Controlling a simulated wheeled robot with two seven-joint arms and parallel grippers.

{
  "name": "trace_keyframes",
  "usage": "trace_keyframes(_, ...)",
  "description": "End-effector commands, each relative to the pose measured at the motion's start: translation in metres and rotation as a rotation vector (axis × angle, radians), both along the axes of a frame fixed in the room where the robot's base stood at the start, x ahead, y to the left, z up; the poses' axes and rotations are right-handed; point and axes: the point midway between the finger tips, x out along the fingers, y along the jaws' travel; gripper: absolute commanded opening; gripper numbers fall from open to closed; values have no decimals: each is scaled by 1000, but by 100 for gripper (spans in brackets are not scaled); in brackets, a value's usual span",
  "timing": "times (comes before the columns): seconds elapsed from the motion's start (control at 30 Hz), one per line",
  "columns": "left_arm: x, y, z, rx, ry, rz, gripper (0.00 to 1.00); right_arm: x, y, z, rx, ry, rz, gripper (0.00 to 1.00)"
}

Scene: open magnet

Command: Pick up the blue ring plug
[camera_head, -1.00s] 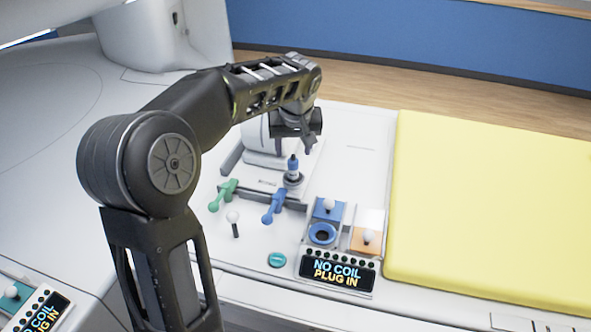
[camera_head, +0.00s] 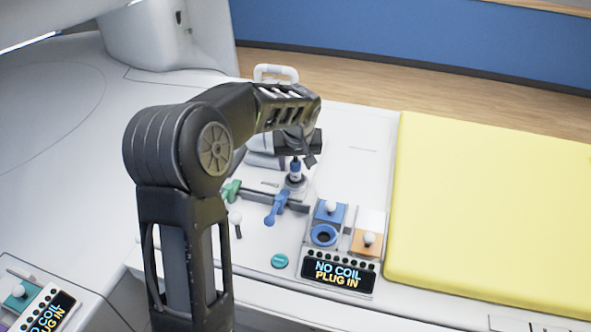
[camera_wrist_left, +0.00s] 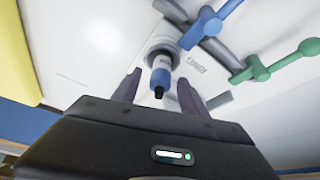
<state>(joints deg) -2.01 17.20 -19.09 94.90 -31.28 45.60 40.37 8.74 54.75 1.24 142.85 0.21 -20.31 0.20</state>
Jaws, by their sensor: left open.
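The blue ring plug (camera_head: 295,168), with a blue band and a dark tip, stands upright in a grey round socket on the white deck. It also shows in the left wrist view (camera_wrist_left: 161,77), with its dark tip toward the camera. My left gripper (camera_head: 305,157) is open and empty by the plug's upper end. In the left wrist view its two fingers (camera_wrist_left: 159,80) are on either side of the plug, with gaps visible on both sides. Part of the gripper is hidden behind its own wrist in the head view. My right gripper is not in view.
A blue lever (camera_head: 276,207) and a green lever (camera_head: 231,190) stand near the plug. A panel with a blue ring-shaped socket (camera_head: 323,235) and a "NO COIL PLUG IN" display (camera_head: 338,275) lies in front. A yellow pad (camera_head: 480,210) is on the right.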

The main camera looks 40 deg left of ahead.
Motion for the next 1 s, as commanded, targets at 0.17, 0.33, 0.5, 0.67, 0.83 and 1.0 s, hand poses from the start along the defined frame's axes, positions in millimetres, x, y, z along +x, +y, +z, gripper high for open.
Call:
trace_keyframes(0.17,3,3,-10,0,0,1,51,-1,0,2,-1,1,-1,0)
trace_keyframes(0.33,3,3,-10,0,-1,0,51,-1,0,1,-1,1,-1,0)
trace_keyframes(0.5,3,3,-10,0,-1,0,51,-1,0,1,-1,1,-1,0)
trace_keyframes(0.67,3,3,-10,0,-1,0,51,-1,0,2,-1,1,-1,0)
trace_keyframes(0.83,3,3,-9,0,-1,0,40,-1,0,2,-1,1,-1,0)
trace_keyframes(1.0,3,3,-9,0,-1,0,26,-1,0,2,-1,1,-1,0)
